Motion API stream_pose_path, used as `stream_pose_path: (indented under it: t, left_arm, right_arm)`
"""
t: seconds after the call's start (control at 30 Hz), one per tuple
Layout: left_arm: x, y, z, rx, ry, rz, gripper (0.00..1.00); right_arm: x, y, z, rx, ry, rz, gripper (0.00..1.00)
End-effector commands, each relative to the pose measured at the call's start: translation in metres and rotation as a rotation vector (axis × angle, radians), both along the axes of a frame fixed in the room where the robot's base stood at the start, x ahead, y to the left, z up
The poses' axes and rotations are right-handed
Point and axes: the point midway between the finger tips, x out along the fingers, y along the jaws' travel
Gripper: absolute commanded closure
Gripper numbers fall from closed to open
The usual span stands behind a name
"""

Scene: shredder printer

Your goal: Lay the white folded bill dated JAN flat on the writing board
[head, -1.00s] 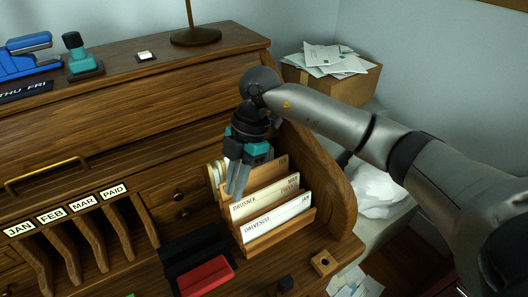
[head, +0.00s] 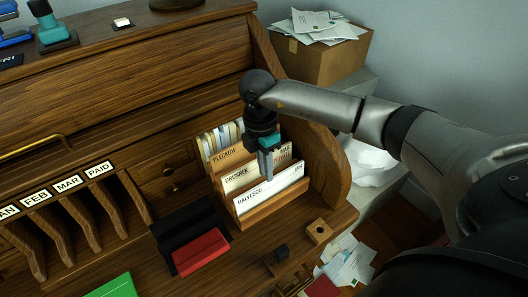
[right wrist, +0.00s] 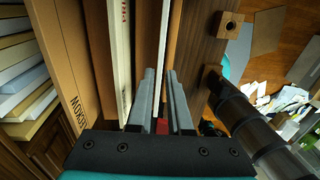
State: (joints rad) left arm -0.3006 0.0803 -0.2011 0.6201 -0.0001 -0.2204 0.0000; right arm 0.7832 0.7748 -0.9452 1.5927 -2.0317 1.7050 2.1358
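The white bill marked DALVESCO and JAN (head: 285,186) stands upright in the front slot of a wooden rack (head: 258,222). My right gripper (head: 266,172) points down at the bill's top edge, its fingers covering part of the edge and face. In the right wrist view the fingers (right wrist: 160,78) are apart with a narrow gap, and the bill (right wrist: 151,35) runs toward them. The writing board is not clearly identifiable; a green pad (head: 112,288) shows at the bottom edge. My left gripper is not in view.
Bills marked DRUSNEK (head: 238,180) and PLECKOW (head: 224,156) stand behind. The desk's curved wooden side (head: 335,160) rises close on the right. A black holder with a red front (head: 200,252) stands left of the rack. Labelled slots (head: 67,184) are farther left.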

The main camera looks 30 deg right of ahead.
Motion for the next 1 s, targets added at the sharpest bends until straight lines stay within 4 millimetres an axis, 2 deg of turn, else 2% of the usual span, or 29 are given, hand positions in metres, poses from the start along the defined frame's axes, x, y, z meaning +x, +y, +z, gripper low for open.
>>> stream_pose_path:
  t: [0.1, 0.3, 0.63, 0.8, 1.0]
  left_arm:
    - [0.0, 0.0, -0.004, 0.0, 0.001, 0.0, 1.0]
    - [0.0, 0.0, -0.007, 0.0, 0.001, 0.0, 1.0]
    - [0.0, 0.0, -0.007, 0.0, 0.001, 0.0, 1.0]
    - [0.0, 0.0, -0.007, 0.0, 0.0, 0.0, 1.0]
    - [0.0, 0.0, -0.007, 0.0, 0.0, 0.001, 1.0]
  right_arm:
    - [-0.003, 0.0, -0.02, 0.0, 0.002, 0.001, 0.82]
    - [-0.005, 0.0, -0.036, 0.0, 0.001, 0.001, 0.82]
    - [-0.005, 0.0, -0.038, 0.0, -0.001, 0.001, 0.82]
    - [-0.005, 0.0, -0.037, 0.0, -0.001, 0.001, 1.0]
    - [-0.005, 0.0, -0.037, 0.0, -0.001, 0.001, 1.0]
